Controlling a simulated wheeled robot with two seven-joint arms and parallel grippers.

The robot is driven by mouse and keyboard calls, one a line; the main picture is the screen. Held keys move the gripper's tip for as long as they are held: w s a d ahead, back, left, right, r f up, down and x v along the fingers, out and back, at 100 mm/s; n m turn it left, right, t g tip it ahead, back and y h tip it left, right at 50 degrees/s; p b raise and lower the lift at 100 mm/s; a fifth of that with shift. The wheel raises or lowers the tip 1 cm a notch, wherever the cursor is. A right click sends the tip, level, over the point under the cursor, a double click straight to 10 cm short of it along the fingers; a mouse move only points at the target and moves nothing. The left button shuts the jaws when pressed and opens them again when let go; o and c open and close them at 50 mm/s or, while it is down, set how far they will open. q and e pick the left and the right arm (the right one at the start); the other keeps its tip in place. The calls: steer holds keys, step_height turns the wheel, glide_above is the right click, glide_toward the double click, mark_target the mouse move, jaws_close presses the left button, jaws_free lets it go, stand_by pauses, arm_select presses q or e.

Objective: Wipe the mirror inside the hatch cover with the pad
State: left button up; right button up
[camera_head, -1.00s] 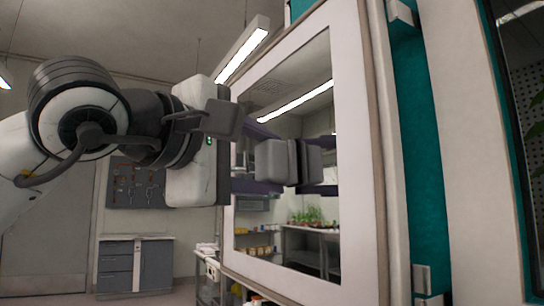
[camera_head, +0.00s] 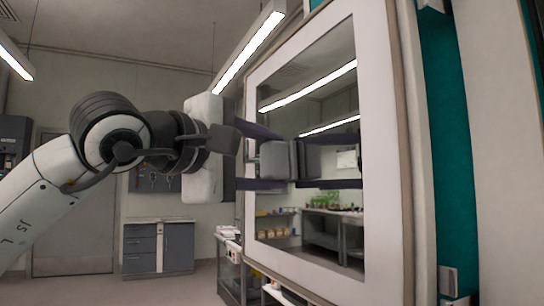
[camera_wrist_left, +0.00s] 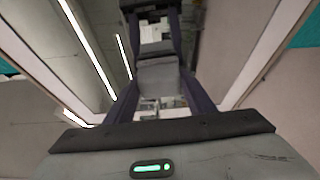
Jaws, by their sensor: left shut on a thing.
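The mirror (camera_head: 335,100) is a dark reflecting panel in the white frame of the hatch cover (camera_head: 380,140), which stands upright at the right. My left gripper (camera_head: 262,160) has purple fingers and is shut on a grey block-shaped pad (camera_head: 274,160). The pad is in front of the mirror's left part, around mid-height, and its reflection adjoins it. Whether it touches the glass cannot be told. In the left wrist view the pad (camera_wrist_left: 158,77) sits between the two fingers, facing its reflection. My right gripper is out of view.
A teal and white chamber body (camera_head: 445,150) stands right of the hatch cover. A grey cabinet (camera_head: 158,248) is at the back left, with a low rack (camera_head: 232,262) below the cover's left side. The shelves and plants inside the mirror are reflections.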

arm_select(q)
steer(key=shift+s+a, duration=0.1)
steer(key=a, duration=0.1)
steer(key=s+a+b, duration=0.1)
steer(key=a, duration=0.1)
steer(key=shift+s+a+b, duration=0.3)
steer(key=shift+s, duration=0.1)
steer(key=shift+s+a+b, duration=0.15)
steer(key=shift+s+a, duration=0.25)
steer(key=shift+a, duration=0.3)
steer(key=shift+s+a+b, duration=0.2)
steer(key=shift+s+a, duration=0.15)
steer(key=shift+a, duration=0.35)
steer(key=shift+s+a+b, duration=0.15)
steer(key=shift+s+a, duration=0.25)
steer(key=shift+a, duration=0.3)
